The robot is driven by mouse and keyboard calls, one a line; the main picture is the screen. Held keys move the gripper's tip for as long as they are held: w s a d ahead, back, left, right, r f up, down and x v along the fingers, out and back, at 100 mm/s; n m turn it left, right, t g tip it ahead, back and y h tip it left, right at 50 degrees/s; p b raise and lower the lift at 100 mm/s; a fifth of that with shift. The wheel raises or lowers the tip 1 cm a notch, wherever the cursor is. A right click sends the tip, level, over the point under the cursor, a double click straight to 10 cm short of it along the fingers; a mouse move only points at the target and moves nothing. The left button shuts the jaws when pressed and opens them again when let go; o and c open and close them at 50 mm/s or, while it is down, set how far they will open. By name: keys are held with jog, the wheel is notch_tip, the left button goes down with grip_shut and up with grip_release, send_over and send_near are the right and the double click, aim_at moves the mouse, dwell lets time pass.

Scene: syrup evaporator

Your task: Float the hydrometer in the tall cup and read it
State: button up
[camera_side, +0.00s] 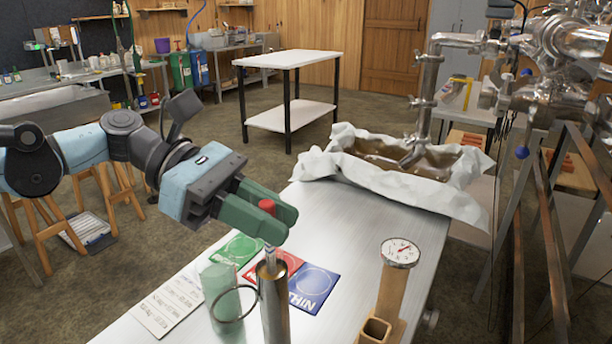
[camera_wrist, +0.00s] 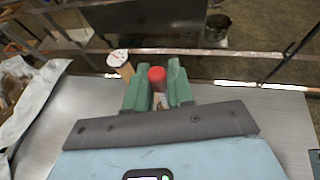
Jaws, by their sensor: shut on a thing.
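My gripper (camera_side: 270,212) is shut on the hydrometer (camera_side: 267,206), whose red top shows between the green fingers. It also shows in the wrist view, with the red top (camera_wrist: 156,74) between the fingertips. The hydrometer's clear stem runs down below the fingers to the mouth of the tall metal cup (camera_side: 275,312). Its lower part is hidden, apparently inside the cup. The cup stands upright on the metal table, directly under my gripper. I cannot read any scale.
A dial thermometer (camera_side: 400,252) on a wooden holder stands right. A cloth-lined pan (camera_side: 395,165) sits at the back.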

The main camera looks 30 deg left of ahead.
jog(key=o, duration=0.9)
jog(key=shift+o, duration=0.3)
jog(key=o, duration=0.8)
jog(key=shift+c, duration=0.2)
jog(key=v, duration=0.7)
jog(key=shift+a, duration=0.25)
jog(key=shift+r, duration=0.15)
jog(key=shift+x, duration=3.35)
